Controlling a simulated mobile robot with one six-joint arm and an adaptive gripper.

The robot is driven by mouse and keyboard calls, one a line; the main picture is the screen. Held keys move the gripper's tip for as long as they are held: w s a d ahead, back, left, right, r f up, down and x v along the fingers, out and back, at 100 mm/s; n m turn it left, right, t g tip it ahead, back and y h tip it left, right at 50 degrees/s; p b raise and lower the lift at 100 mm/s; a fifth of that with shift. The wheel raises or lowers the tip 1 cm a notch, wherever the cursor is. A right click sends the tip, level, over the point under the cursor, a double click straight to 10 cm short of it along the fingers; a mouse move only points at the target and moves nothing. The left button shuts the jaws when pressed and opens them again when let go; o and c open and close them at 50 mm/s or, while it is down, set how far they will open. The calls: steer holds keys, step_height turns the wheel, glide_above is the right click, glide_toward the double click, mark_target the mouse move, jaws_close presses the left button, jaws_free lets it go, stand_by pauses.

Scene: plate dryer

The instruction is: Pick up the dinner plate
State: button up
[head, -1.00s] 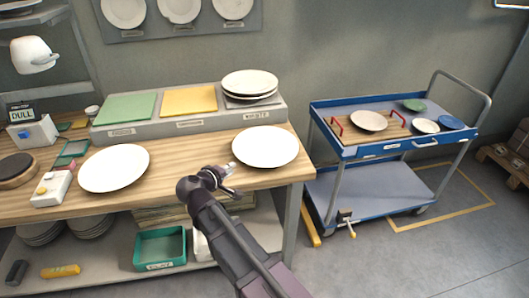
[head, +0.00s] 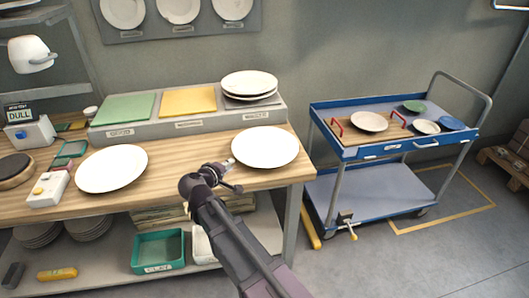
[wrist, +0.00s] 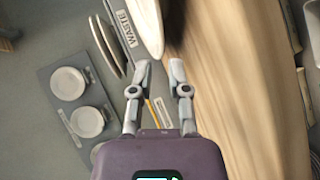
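Two large white plates lie flat on the wooden bench: a left plate (head: 112,168) and a right plate (head: 265,147). The frames do not mark which one is the dinner plate. My gripper (head: 229,163) is at the left edge of the right plate, low over the bench. In the wrist view, my gripper (wrist: 160,66) has its two fingers apart, with a visible gap between them. The right plate (wrist: 149,25) shows edge-on just beyond the fingertips, nearer the left finger. I cannot tell whether a finger touches it.
Behind the plate, a grey raised block (head: 187,127) carries a green pad (head: 124,108), a yellow pad (head: 188,100) and stacked plates (head: 249,84). A blue trolley (head: 345,153) with dishes stands right of the bench (head: 190,190). Bare bench lies between the two large plates.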

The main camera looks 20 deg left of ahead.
mark_target(243, 157)
steer(key=shift+b+x, duration=0.6)
steer(key=shift+x, duration=1.65)
steer(key=shift+w+f, duration=0.1)
steer(key=shift+b+x, duration=1.05)
steer(key=shift+x, duration=1.45)
steer(key=shift+d, duration=0.15)
jaws_close()
